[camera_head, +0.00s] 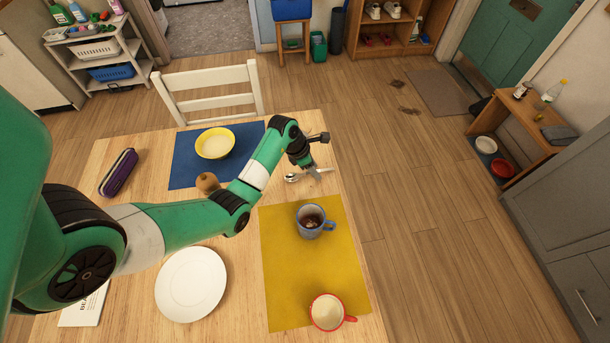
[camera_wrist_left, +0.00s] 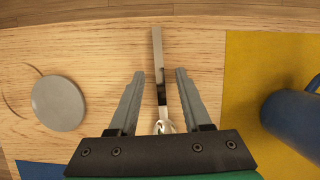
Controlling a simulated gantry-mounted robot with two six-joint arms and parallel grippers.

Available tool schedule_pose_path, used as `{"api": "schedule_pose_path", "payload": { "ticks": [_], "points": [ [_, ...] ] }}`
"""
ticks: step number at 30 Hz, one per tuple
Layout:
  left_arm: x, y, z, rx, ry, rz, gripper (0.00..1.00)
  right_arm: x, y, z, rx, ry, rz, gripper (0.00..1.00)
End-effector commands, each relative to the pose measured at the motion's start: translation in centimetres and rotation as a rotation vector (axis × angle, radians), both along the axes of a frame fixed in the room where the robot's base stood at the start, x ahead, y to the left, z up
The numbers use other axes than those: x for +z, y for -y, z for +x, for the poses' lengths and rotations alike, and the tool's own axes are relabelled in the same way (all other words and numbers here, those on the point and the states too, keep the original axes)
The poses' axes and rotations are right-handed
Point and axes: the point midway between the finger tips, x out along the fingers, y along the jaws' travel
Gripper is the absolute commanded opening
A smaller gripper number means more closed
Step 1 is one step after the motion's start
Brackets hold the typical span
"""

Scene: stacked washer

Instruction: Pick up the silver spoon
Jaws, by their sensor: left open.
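The silver spoon (camera_head: 292,177) lies on the bare wood of the table, between the blue mat and the yellow mat. In the head view its bowl points left and its handle runs right, partly behind my left gripper (camera_head: 315,174). In the left wrist view, the spoon's handle (camera_wrist_left: 157,50) runs up between the two fingers of my left gripper (camera_wrist_left: 159,75), with the bowl end near the gripper's base. The fingers are spread apart, one on each side of the spoon, and hold nothing. My right gripper is in neither view.
A blue mug (camera_head: 311,222) and a red-rimmed cup (camera_head: 328,312) stand on the yellow mat (camera_head: 283,285). A yellow bowl (camera_head: 215,143) sits on the blue mat (camera_head: 184,165). A grey disc (camera_wrist_left: 58,103) lies left of the gripper. A white plate (camera_head: 191,284) is nearer.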

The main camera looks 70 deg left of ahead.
Motion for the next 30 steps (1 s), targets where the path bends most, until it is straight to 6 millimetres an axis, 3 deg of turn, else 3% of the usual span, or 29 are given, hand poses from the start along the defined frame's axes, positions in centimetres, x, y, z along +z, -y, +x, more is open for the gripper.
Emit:
{"api": "schedule_pose_path", "payload": {
  "ticks": [11,19,30],
  "points": [
    [-0.32,0.05,-0.07,0.0,-0.002,-0.002,0.47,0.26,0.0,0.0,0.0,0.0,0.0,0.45],
    [-0.32,0.04,-0.05,0.0,-0.001,-0.001,0.0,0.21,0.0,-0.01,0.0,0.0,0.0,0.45],
    [-0.31,0.03,-0.05,0.0,-0.001,-0.001,0.0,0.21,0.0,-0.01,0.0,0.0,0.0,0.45]
  ]
}}
